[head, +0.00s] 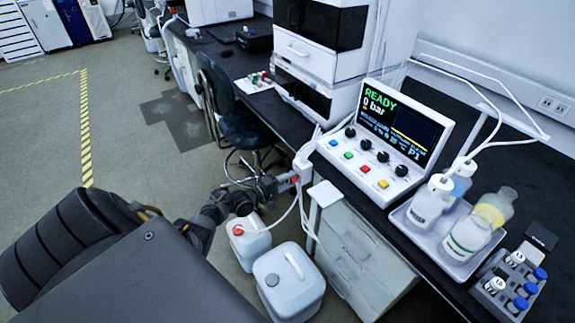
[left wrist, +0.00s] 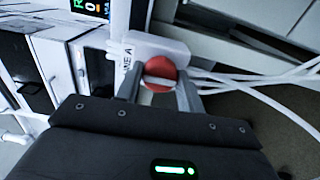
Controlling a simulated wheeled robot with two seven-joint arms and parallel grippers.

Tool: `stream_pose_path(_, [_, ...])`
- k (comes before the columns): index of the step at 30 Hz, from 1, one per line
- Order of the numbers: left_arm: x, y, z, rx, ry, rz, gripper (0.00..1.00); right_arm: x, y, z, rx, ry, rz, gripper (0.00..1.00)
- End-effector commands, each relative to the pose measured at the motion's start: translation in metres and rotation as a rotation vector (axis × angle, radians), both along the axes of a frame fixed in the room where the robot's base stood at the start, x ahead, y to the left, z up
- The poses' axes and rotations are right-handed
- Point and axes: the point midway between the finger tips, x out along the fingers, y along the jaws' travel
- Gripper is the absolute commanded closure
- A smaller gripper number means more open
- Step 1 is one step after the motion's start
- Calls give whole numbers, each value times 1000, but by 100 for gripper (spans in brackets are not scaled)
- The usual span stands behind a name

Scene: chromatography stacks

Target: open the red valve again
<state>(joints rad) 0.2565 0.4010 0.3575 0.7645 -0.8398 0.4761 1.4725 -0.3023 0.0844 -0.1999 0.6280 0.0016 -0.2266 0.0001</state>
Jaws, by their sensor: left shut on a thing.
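The red valve (left wrist: 160,70) is a round red knob with a pale bar across it, on a white block (left wrist: 150,47) with dark lettering that is partly hidden. My left gripper (left wrist: 159,86) has one finger on each side of the knob and is shut on it. In the head view my left arm reaches in from the lower left, and the left gripper (head: 284,183) is at the white block beside the bench edge. The red part (head: 295,179) shows only as a small patch there. My right gripper is not in view.
The control panel (head: 385,125) reads READY and 0 bar. A tray (head: 448,262) of bottles and a vial rack (head: 507,285) stand on the bench. Two canisters, a red-capped one (head: 248,242) and a bigger one (head: 288,280), stand below my gripper. A chair (head: 235,115) is behind. White tubes run near the valve.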

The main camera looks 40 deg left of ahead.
Motion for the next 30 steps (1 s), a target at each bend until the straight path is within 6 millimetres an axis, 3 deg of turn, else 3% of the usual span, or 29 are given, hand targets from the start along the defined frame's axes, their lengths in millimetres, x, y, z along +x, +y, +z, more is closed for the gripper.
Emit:
stream_pose_path(10, [0, 1, 0, -3, 0, 2, 85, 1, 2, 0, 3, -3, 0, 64])
stream_pose_path(11, [0, 1, 0, -3, 0, 2, 61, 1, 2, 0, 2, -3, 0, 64])
stream_pose_path(16, [0, 1, 0, -2, 0, 1, 40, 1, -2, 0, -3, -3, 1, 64])
stream_pose_path(25, [-2, 1, 0, -2, 1, 0, 40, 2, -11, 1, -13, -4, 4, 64])
stream_pose_path(30, [-22, 7, 0, -1, 3, 1, 40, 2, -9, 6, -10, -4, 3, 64])
